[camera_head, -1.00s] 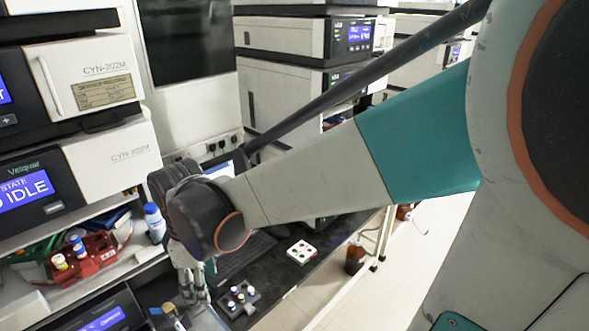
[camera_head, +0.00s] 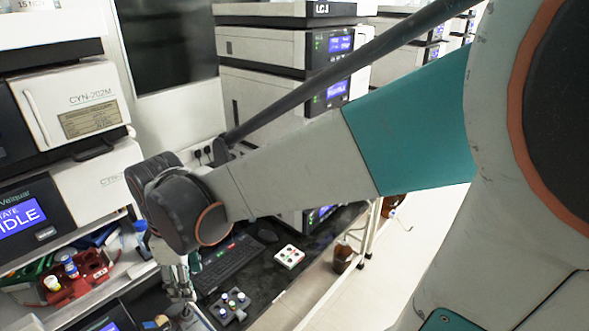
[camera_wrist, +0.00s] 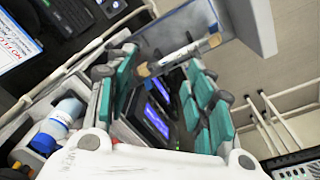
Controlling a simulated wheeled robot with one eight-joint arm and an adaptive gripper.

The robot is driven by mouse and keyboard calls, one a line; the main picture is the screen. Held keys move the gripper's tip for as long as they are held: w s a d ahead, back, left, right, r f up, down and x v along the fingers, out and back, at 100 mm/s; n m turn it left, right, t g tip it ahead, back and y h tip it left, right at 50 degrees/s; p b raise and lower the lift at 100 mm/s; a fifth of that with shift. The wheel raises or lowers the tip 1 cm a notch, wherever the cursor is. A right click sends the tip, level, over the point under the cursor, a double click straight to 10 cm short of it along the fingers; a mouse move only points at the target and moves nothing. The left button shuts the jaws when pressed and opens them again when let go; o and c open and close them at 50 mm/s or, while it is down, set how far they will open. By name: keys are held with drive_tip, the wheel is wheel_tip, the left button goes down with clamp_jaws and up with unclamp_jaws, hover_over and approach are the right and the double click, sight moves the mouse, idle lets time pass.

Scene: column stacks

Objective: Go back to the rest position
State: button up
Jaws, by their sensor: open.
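My gripper (camera_head: 180,283) hangs below the dark wrist joint at the lower left of the head view, above the edge of the bench by the instruments. In the wrist view its teal-padded fingers (camera_wrist: 160,88) stand apart, with blue-lit screens showing between them. A thin silver cylinder with a tan end (camera_wrist: 182,56) crosses the view near the fingertips. I cannot tell its distance, but the jaws are not closed on it. The rest position has no visible marker.
Stacked instruments (camera_head: 82,107) stand close on the left. A red rack (camera_head: 78,280) with small vials sits on the shelf. A grey vial block (camera_head: 231,307), keyboard (camera_head: 232,262) and white tray (camera_head: 289,256) lie on the black bench. A brown bottle (camera_head: 343,258) stands beyond; open floor lies right.

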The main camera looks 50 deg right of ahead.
drive_tip(key=shift+s, duration=0.15)
idle(0.3)
drive_tip(key=s+f+m+t+b, duration=0.6)
drive_tip(key=f+m+b, duration=0.3)
drive_tip(key=b, duration=0.7)
drive_tip(key=shift+s+d+f+b, duration=0.25)
drive_tip(key=shift+d+f+b, duration=0.05)
drive_tip(key=shift+f, duration=0.6)
